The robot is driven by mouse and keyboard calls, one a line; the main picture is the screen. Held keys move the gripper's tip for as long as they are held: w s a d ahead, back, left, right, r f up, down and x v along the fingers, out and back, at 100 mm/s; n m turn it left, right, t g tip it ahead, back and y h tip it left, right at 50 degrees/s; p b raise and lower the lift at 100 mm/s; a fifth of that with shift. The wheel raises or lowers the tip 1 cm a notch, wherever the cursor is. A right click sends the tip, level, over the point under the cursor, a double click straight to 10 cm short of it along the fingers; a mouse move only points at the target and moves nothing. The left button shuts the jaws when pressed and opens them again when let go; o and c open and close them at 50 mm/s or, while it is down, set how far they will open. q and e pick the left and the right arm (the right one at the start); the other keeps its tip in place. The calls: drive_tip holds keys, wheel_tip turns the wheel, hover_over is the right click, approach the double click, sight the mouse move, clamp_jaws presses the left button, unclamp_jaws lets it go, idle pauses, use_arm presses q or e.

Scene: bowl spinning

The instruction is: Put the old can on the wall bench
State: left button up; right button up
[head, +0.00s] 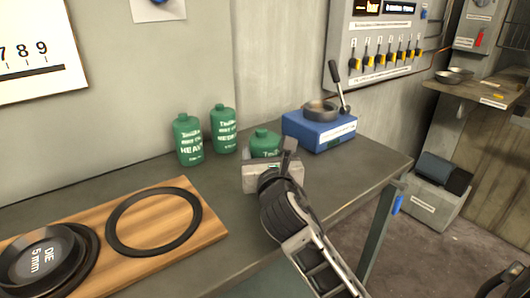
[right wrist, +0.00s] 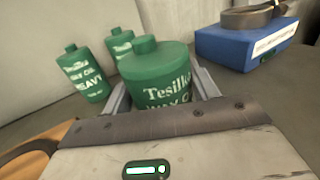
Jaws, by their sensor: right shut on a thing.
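My right gripper (head: 268,165) is shut on a green can (head: 265,141), whose top shows above the gripper. In the right wrist view this can (right wrist: 157,75) stands upright between the two fingers, with "Tesilla" and part of "WAY" on its label. Its lower part is hidden by the gripper body. I cannot tell whether its base touches the grey bench (head: 345,172). Two similar green cans stand upright behind it to the left, one marked HEAVY (head: 188,140) and one beside it (head: 223,130). A wooden bench (head: 485,103) stands by the wall at the far right. My left gripper is not in view.
A blue block (head: 319,131) with a dark ring and a lever stands right of the held can. A wooden board (head: 215,225) with a black ring and a die lies at left. Metal bowls (head: 454,75) sit on the wall bench; its front part looks mostly clear. A grey bin (head: 435,200) stands below.

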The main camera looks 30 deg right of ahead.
drive_tip(key=o, duration=1.4)
drive_tip(key=shift+f, duration=0.1)
drive_tip(key=shift+c, duration=0.2)
drive_tip(key=shift+s+r, duration=0.1)
drive_tip(key=shift+r, duration=0.1)
drive_tip(key=v, duration=1.2)
drive_tip(key=shift+f, duration=0.1)
